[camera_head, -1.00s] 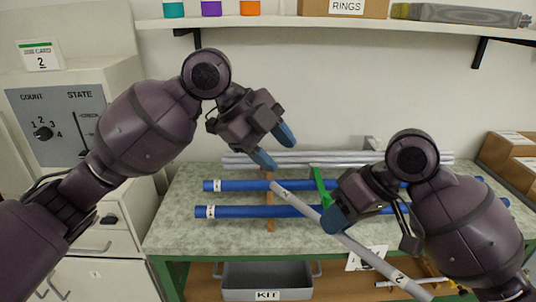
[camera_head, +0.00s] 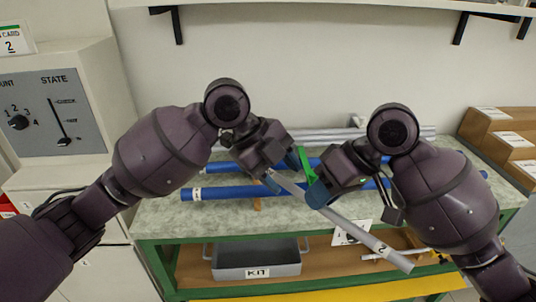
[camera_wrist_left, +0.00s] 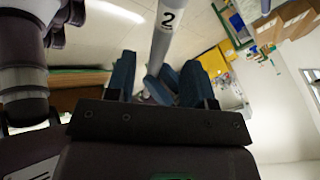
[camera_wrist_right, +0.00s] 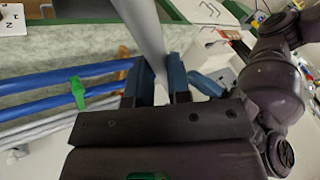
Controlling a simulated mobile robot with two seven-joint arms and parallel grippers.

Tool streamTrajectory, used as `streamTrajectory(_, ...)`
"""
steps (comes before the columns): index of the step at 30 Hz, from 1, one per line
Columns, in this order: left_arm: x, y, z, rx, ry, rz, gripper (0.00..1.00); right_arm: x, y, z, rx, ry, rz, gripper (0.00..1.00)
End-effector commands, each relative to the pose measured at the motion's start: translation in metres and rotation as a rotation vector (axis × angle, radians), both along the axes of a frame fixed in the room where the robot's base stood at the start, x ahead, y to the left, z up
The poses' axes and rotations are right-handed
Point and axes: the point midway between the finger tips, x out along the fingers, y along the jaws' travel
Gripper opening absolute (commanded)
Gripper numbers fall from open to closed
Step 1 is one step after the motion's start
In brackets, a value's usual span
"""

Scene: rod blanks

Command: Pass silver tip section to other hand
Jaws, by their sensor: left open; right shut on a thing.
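The silver tip section is a pale grey rod with a "2" label (camera_head: 358,232), slanting from upper left to lower right in the head view. My right gripper (camera_head: 318,190) is shut on it and holds it above the table front. It also shows between the right fingers in the right wrist view (camera_wrist_right: 146,30). My left gripper (camera_head: 288,172) is open at the rod's upper left end. In the left wrist view the rod (camera_wrist_left: 165,40) runs up from near the open blue fingers (camera_wrist_left: 150,85); I cannot tell whether they touch it.
Blue rods (camera_head: 232,193) and grey rods (camera_head: 320,134) lie on the table (camera_head: 160,218) behind the grippers. A green clip (camera_head: 306,166) is near the fingers. A grey KIT bin (camera_head: 256,260) stands on the shelf below. A control panel (camera_head: 50,110) is at left, boxes (camera_head: 500,140) at right.

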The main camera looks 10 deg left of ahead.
Motion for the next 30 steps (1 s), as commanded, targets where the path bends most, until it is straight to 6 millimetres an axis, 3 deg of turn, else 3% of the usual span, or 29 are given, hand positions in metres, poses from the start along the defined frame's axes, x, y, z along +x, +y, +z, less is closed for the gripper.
streamTrajectory(7,0.001,-0.012,-0.018,0.0,-0.001,-0.001,0.48,0.0,0.0,0.0,0.0,0.0,0.0,0.0)
streamTrajectory(18,0.001,-0.014,-0.02,0.0,-0.002,0.0,0.47,0.0,0.0,0.0,0.0,0.0,0.0,0.0)
streamTrajectory(27,0.001,-0.014,-0.02,0.0,-0.002,0.0,0.01,0.0,0.0,0.0,0.0,-0.001,0.001,0.0)
streamTrajectory(28,0.001,-0.014,-0.02,-0.001,-0.002,0.0,0.0,0.0,0.0,0.0,0.0,-0.001,0.001,0.0)
streamTrajectory(29,0.002,-0.014,-0.02,-0.001,-0.002,0.0,0.0,0.0,0.0,0.0,0.0,0.001,0.002,0.19)
streamTrajectory(30,0.002,-0.014,-0.02,-0.001,-0.002,0.0,0.0,0.0,0.0,0.0,0.0,0.001,0.002,0.26)
